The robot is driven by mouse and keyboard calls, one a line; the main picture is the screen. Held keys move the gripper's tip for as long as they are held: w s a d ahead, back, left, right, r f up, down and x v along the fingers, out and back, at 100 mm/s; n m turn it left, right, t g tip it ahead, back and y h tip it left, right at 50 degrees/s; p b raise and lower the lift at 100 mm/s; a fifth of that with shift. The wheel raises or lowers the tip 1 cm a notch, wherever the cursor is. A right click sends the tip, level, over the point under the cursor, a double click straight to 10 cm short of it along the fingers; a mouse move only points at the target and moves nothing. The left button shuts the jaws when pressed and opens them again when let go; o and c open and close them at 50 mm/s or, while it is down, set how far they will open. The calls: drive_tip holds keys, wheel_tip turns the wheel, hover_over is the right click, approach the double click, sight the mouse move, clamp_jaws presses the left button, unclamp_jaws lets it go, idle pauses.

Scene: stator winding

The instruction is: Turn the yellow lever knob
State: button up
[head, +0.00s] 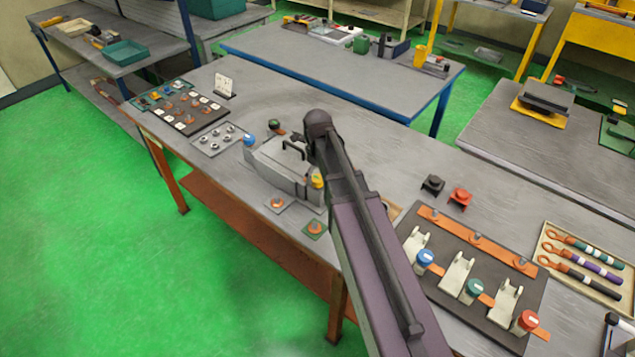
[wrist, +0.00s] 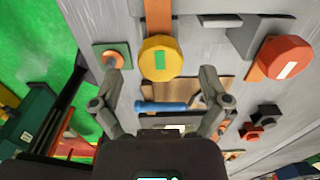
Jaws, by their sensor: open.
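The yellow lever knob (wrist: 162,58) is round with faceted edges and has a green rectangle on its face. In the wrist view it lies between the two fingertips of my gripper (wrist: 160,68). The gripper is open, with a visible gap on each side of the knob; I cannot tell how far above it the fingertips are. In the head view the yellow knob (head: 317,181) shows at the right end of a grey box (head: 275,168), beside my arm. My gripper cannot be made out there.
In the wrist view, an orange-red knob (wrist: 287,57) sits to the right and a blue-handled tool (wrist: 162,106) lies below the yellow knob. In the head view, a blue knob (head: 249,140) is at the box's left end. A dark lever board (head: 410,255) lies right of my arm.

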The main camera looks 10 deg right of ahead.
drive_tip(key=shift+f+b, duration=0.55)
drive_tip(key=shift+f, duration=0.2)
drive_tip(key=c, duration=1.1)
